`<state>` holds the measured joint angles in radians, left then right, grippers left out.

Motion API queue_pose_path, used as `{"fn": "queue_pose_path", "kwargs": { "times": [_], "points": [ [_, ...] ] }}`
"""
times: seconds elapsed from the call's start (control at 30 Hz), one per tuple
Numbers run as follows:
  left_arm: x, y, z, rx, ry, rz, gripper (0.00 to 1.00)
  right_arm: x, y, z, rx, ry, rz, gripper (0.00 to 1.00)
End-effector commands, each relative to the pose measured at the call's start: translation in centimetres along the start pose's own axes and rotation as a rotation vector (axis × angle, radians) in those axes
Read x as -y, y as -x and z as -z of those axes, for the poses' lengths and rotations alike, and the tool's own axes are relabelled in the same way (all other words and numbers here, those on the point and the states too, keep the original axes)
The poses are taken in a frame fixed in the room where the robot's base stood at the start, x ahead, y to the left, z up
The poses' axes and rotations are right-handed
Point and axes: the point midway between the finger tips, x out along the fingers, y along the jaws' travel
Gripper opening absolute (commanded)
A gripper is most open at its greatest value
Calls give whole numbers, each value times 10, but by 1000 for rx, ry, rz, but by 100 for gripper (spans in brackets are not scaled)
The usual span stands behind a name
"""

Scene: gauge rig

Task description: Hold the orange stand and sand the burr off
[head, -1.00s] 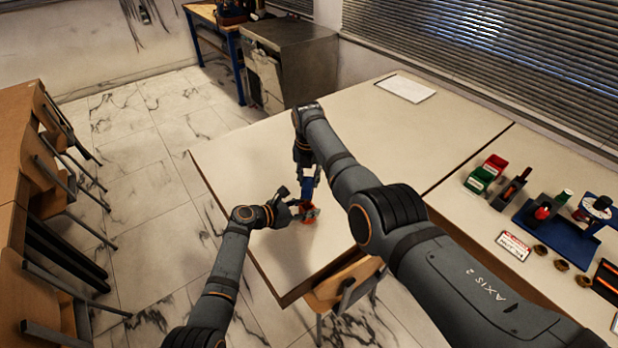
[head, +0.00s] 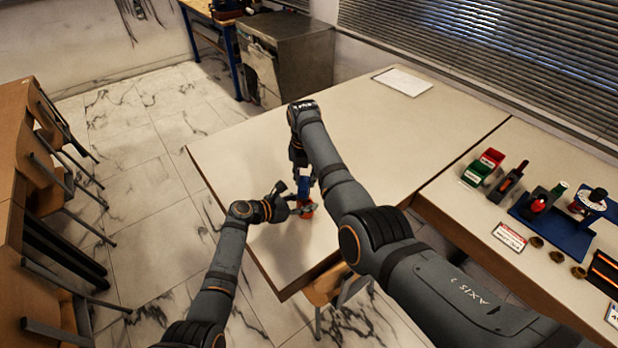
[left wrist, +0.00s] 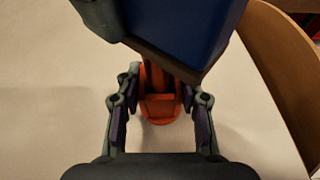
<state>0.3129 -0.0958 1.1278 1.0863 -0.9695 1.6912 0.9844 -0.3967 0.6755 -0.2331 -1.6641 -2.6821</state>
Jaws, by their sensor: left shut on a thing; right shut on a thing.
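The orange stand (head: 306,212) is on the near left part of the pale table, partly hidden by my gripper. In the left wrist view the stand (left wrist: 160,108) sits between the fingers. My left gripper (head: 294,207) is shut on it from the left. My right gripper (head: 302,172) is above, pointing down and shut on a blue block. The blue block (head: 304,187) is right over the stand. In the left wrist view the blue block (left wrist: 190,38) has a brown underside and covers the stand's top. I cannot tell whether they touch. The burr is not visible.
The pale table (head: 400,130) is mostly bare, with a white sheet (head: 403,81) at the back. On the right bench stand red and green bins (head: 482,168), a blue tray (head: 560,232) and several small brown pieces. A wooden chair (head: 330,285) is at the table's near edge.

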Motion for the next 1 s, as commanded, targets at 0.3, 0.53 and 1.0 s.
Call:
{"fn": "queue_pose_path", "kwargs": {
  "times": [0.3, 0.53, 1.0],
  "points": [
    [-1, -1, -4, 8, -4, -1, 3, 2, -3, -19, -1, -1, 3, 0],
    [-1, -1, -5, 9, -4, -1, 3, 4, -5, -22, -2, -7, 1, 0],
    [-1, -1, -5, 11, -3, -1, 3, 3, -6, -8, -3, -5, 1, 0]
  ]
}}
